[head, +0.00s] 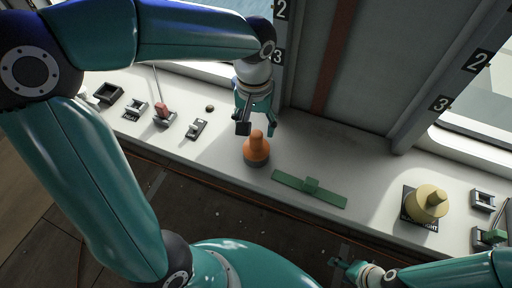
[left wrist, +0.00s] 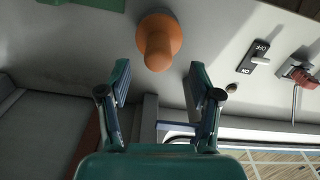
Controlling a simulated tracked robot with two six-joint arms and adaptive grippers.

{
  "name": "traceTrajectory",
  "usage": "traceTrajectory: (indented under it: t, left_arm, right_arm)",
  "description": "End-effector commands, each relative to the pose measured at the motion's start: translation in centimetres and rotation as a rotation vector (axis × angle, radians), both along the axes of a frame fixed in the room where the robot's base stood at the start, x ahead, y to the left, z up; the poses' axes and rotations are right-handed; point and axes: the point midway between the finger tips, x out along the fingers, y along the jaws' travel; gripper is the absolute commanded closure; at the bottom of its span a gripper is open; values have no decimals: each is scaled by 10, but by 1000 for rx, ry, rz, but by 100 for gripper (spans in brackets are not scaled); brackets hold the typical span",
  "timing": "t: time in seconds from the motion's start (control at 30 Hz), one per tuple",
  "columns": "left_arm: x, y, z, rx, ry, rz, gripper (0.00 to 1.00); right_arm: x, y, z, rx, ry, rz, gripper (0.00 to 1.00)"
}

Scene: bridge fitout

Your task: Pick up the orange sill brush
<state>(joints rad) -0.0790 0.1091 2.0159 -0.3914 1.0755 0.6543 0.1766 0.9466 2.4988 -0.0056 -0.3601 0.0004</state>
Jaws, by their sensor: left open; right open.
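The orange sill brush (head: 257,148) stands upright on the white sill, with a rounded orange handle and a dark base. My left gripper (head: 257,128) is open just behind and above the brush. In the left wrist view the brush (left wrist: 157,42) shows beyond the fingertips, roughly in line with the gap between the open fingers (left wrist: 160,82). Nothing is between those fingers. My right gripper (head: 352,268) is at the bottom of the head view, below the sill's front edge, small and away from the brush.
A yellow knobbed piece (head: 428,203) stands further right. Left of the brush are a switch (head: 197,128), a small brown knob (head: 210,108) and a red-handled lever (head: 165,117). A wall panel (head: 345,70) rises behind.

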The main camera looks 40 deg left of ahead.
Motion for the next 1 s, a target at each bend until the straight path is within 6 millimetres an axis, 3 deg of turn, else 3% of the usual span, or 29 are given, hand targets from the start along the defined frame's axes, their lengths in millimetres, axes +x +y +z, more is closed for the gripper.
traceTrajectory:
  t: [0.17,0.4,0.7,0.77,1.0]
  left_arm:
    - [1,0,-13,1,5,0,36]
    - [3,0,-46,0,4,1,36]
    - [3,-1,-53,0,0,1,36]
    - [4,-1,-53,0,0,1,43]
    - [4,-1,-53,0,0,1,83]
  right_arm:
    - [0,0,5,0,0,0,41]
    - [0,0,10,0,0,0,41]
    - [0,0,10,0,0,0,41]
    - [0,0,10,0,0,0,41]
    - [0,0,10,0,0,0,41]
